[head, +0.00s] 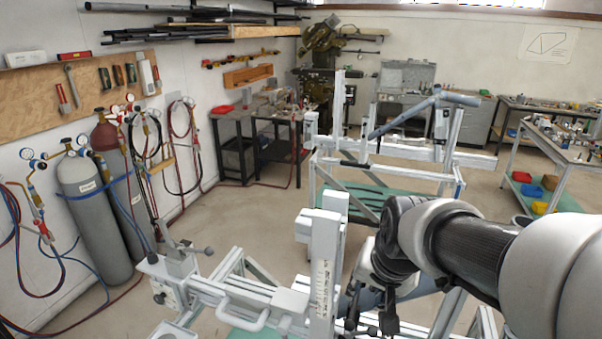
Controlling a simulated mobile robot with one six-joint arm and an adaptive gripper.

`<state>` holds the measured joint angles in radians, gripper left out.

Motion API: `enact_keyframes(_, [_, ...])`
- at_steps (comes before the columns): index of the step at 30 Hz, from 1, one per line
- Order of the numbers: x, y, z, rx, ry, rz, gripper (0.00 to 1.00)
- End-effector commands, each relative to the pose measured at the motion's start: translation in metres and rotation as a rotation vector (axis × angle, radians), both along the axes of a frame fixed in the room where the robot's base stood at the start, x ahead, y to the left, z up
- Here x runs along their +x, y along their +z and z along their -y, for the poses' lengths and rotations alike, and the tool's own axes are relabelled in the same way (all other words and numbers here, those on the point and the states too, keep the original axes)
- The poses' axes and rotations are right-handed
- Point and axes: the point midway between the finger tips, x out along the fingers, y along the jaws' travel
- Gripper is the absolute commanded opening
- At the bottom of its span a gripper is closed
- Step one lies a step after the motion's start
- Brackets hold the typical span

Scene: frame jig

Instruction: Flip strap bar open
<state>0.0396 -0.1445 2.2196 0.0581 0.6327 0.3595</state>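A blue strap (93,188) runs across a grey gas cylinder (88,215) and a second, red-topped cylinder (112,165) by the left wall. A short yellowish bar (160,162) shows among the hoses to their right. I cannot tell for sure which part is the strap bar. My gripper (370,322) points down at the bottom centre, behind and right of the jig's white upright, far from the cylinders. Its dark fingers are partly cut off by the picture edge; their opening and anything between them cannot be made out.
A pale frame jig (325,255) with rails, clamps and a white handle (246,318) fills the bottom centre. A second jig (385,165) holding grey-blue tubes stands behind it. Red and blue hoses hang on the left wall. Bare floor (215,215) lies between the cylinders and the jigs.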

Motion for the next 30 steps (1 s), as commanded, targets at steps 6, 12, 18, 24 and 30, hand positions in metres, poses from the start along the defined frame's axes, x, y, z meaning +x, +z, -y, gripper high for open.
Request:
enact_keyframes(6, [0.020, -0.048, -0.001, 0.000, 0.001, -0.004, 0.30])
enact_keyframes(12, [0.036, -0.082, -0.002, 0.001, 0.001, -0.003, 0.30])
enact_keyframes(18, [0.046, -0.100, -0.002, 0.000, 0.001, -0.002, 0.30])
enact_keyframes(24, [0.049, -0.104, -0.002, 0.000, 0.002, 0.001, 0.30])
enact_keyframes(30, [0.049, -0.103, -0.002, 0.000, 0.002, 0.001, 0.28])
